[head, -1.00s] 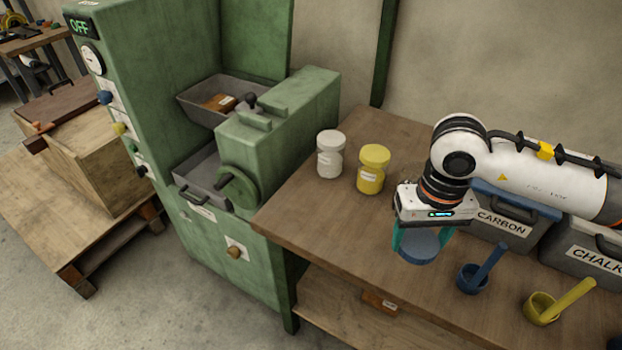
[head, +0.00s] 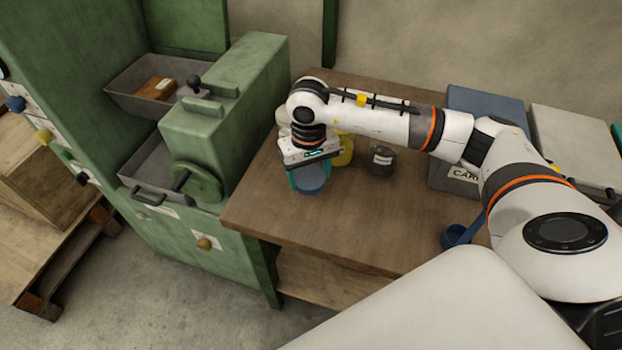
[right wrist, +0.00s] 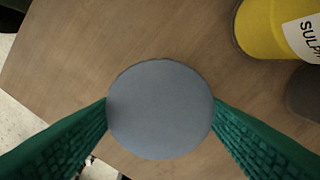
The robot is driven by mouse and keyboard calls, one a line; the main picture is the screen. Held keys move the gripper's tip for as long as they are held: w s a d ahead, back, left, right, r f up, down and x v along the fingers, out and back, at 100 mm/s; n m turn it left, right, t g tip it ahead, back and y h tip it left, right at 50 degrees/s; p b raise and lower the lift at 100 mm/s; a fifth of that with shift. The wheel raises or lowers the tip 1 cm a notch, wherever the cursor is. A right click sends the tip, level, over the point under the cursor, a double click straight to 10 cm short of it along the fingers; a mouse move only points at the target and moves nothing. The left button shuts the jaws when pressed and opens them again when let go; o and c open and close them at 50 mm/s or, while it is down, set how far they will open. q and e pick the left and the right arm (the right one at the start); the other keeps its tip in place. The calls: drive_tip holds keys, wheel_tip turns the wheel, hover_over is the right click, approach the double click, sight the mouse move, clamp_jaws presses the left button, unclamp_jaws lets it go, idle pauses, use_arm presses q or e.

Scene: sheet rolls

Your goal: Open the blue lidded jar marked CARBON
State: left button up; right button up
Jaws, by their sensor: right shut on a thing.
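My right gripper (head: 309,180) has green fingers shut on a round blue lid (head: 312,180), near the table's front left part. In the right wrist view, the blue lid (right wrist: 160,110) sits between both fingers, with wood around it. I cannot tell whether it touches the table. A dark jar without a lid (head: 380,163) stands upright to the right of the gripper, apart from the lid. It has a white label too small to read; it may be the CARBON jar. My left gripper is not in view.
A yellow jar (head: 344,152), labelled SULPH… in the wrist view (right wrist: 268,28), stands close behind the gripper. A white jar (head: 283,120) is partly hidden. Lidded bins (head: 485,105) stand at right, with a blue scoop (head: 455,236) in front. The green machine (head: 225,120) borders the table's left.

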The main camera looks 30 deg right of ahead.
sight(309, 177)
wheel_tip(309, 177, down, 4)
drive_tip(key=shift+r, duration=0.15)
drive_tip(key=shift+f, duration=0.2)
drive_tip(key=o, duration=1.1)
drive_tip(key=shift+r, duration=0.15)
